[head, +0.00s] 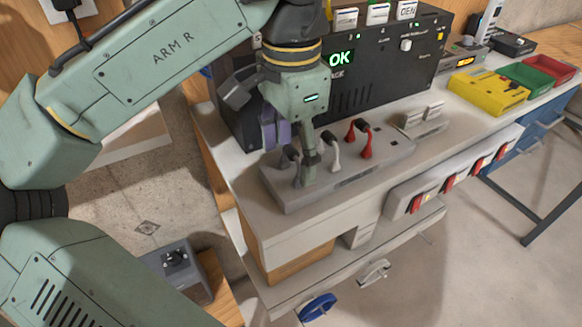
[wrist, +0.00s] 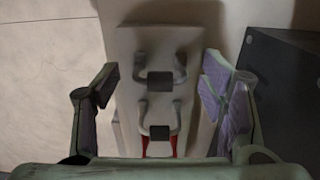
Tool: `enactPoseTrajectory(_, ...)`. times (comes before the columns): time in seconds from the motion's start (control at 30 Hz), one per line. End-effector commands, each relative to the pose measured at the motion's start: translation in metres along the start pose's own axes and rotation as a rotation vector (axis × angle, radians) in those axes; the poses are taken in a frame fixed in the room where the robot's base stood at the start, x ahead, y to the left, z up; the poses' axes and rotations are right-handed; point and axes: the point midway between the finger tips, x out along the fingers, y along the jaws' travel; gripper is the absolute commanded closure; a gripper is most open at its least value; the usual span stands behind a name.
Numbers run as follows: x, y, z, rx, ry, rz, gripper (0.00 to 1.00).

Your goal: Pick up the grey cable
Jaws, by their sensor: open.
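Two grey cables show on a grey socket panel (head: 355,178). One grey cable (head: 334,157) stands in the middle of the panel, arched over a black plug. The other, nearer the panel's left end, is mostly hidden by my gripper in the head view; the wrist view shows this grey cable (wrist: 180,68) whole, with the second grey cable (wrist: 174,116) below it. My gripper (head: 290,150) is open over the panel's left part, pointing down. In the wrist view, my gripper's fingers (wrist: 160,85) stand wide on either side of the panel, with nothing held between them.
A red cable (head: 365,142) stands right of the grey ones. A black console (head: 385,75) with an "OK" display rises behind the panel. A power strip with red switches (head: 449,182) runs along the bench front. Yellow (head: 488,92), green and red boxes sit at right.

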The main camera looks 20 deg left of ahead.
Motion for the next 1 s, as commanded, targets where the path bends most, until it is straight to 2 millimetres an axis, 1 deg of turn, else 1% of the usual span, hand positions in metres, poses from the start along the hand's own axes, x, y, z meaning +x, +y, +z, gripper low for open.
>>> enactPoseTrajectory(0.07, -0.0007, 0.0, 0.0, 0.0, 0.0, 0.0, 0.36)
enactPoseTrajectory(0.9, -0.0004, -0.0014, 0.0, -0.003, 0.0, -0.003, 0.92)
enactPoseTrajectory(1.0, -0.0003, -0.0019, 0.0001, -0.004, 0.0, -0.004, 0.92)
